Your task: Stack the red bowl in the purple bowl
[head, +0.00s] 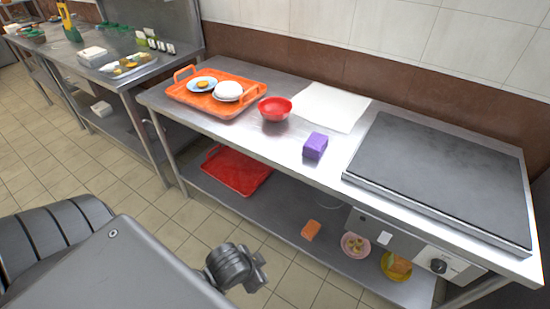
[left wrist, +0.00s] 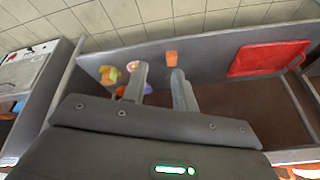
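The red bowl (head: 275,109) stands upright and looks empty on the steel table, just right of the orange tray. I see no purple bowl; the purple thing on the table is a small box-shaped block (head: 315,146), to the right of and nearer than the red bowl. My left gripper (head: 256,269) is low in front of the table, well apart from the red bowl. In the left wrist view its two fingers (left wrist: 158,78) are spread with nothing between them, and the lower shelf lies beyond. My right gripper is not in view.
An orange tray (head: 243,108) holds a plate and a white bowl. A white sheet (head: 331,106) and a dark griddle (head: 440,172) fill the back and right. The lower shelf (head: 275,222) holds a red tray (head: 238,171), an orange block (head: 311,229), a pink bowl (head: 344,250) and a yellow bowl (head: 386,272).

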